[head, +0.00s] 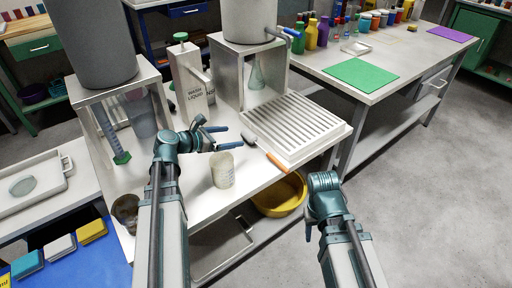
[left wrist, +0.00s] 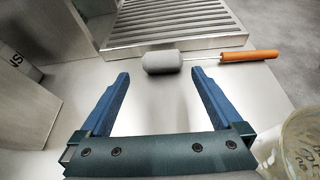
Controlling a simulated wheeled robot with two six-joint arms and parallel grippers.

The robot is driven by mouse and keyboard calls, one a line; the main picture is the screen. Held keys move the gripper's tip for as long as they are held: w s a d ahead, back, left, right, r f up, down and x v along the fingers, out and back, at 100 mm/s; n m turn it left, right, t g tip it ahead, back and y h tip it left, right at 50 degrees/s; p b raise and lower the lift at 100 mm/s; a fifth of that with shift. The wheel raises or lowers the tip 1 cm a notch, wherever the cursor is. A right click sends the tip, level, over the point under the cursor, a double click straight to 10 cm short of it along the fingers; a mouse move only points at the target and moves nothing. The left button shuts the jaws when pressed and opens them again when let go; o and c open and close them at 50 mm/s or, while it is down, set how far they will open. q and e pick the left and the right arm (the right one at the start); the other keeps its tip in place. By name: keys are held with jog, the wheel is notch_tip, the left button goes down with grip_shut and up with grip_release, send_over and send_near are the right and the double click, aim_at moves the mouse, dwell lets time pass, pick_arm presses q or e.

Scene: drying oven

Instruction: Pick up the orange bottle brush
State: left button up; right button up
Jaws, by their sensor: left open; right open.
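The orange-handled bottle brush lies on the white bench in front of the ribbed drying rack. Its orange handle (head: 277,163) points to the front right, and its grey head is at the back left. In the left wrist view the grey brush head (left wrist: 162,62) is just beyond my left fingertips, with the orange handle (left wrist: 249,56) to the right. My left gripper (head: 229,137) is open and empty, left of the brush; its two blue fingers (left wrist: 159,75) show apart in the wrist view. My right gripper (head: 318,215) hangs in front of the bench, away from the brush.
A beaker (head: 222,170) stands on the bench close to my left gripper. The drying rack (head: 297,128) is directly behind the brush. A wash liquid container (head: 190,85) stands behind my left gripper. A yellow basin (head: 281,194) is below the bench edge.

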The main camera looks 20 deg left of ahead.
aim_at(248, 134)
pick_arm(q)
jog(key=shift+x, duration=1)
jog(key=b+x, duration=0.1)
jog(key=x, duration=0.4)
jog(key=shift+w+d+r+b, duration=0.1)
jog(key=shift+d+r+b, duration=0.05)
jog(key=shift+d+b, duration=0.25)
jog(key=shift+r, duration=0.1)
jog(key=shift+a, duration=0.1)
jog(key=c, duration=1.4)
jog(key=shift+r, duration=0.1)
notch_tip(248, 134, up, 10)
jog(key=p, duration=1)
